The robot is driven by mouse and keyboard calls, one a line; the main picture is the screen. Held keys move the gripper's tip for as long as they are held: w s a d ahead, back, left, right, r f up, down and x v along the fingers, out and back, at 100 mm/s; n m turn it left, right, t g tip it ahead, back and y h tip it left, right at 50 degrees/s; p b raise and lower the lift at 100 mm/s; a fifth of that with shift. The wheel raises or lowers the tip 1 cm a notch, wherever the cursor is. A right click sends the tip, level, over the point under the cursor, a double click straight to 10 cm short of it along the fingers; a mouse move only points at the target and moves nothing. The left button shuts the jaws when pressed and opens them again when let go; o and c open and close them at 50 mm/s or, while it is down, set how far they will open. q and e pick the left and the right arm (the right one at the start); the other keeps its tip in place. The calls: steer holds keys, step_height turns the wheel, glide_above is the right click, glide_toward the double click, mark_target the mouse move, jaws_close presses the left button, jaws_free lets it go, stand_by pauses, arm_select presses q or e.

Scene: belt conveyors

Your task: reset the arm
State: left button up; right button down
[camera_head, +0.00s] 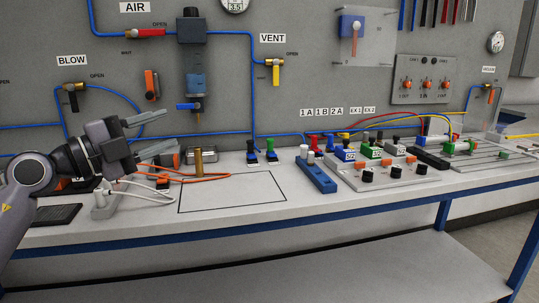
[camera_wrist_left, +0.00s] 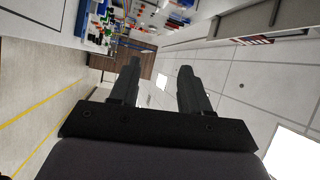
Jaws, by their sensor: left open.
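My left gripper (camera_head: 160,140) reaches in from the left above the bench, its two fingers spread and pointing right, with nothing between them. In the left wrist view the same gripper (camera_wrist_left: 158,85) shows two dark fingers apart and empty, with the room tilted on its side behind them. My left arm (camera_head: 55,165) comes in low at the left edge of the head view. My right gripper is in neither view.
The bench (camera_head: 330,205) carries a black-outlined rectangle (camera_head: 232,190), a brass cylinder (camera_head: 198,162), orange and white cables, a blue block (camera_head: 316,178) and a valve panel (camera_head: 385,175). A grey wall board with blue tubing stands behind.

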arm_select(q)
steer(key=s+f+n+t+y, duration=0.4)
steer(key=f+n, duration=0.5)
steer(key=f, duration=0.5)
steer(key=s+f+n+t+y, duration=0.2)
steer(key=s+f+n+y, duration=0.3)
steer(key=f+n, duration=0.7)
steer(key=s+f+n+g+y, duration=0.1)
steer(key=s+f+g, duration=0.3)
steer(key=s+f, duration=0.6)
steer(key=s+f+n+g+y, duration=0.15)
steer(key=s+f+g, duration=0.25)
steer(key=s+f, duration=0.65)
step_height(320, 180, up, 10)
steer(key=g+p, duration=0.1)
steer(key=p, duration=1.5)
steer(key=shift+w+a+r+y, duration=0.15)
steer(key=shift+y, duration=0.2)
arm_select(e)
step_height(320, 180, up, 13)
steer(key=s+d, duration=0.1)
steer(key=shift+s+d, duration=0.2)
arm_select(q)
steer(key=shift+m, duration=0.25)
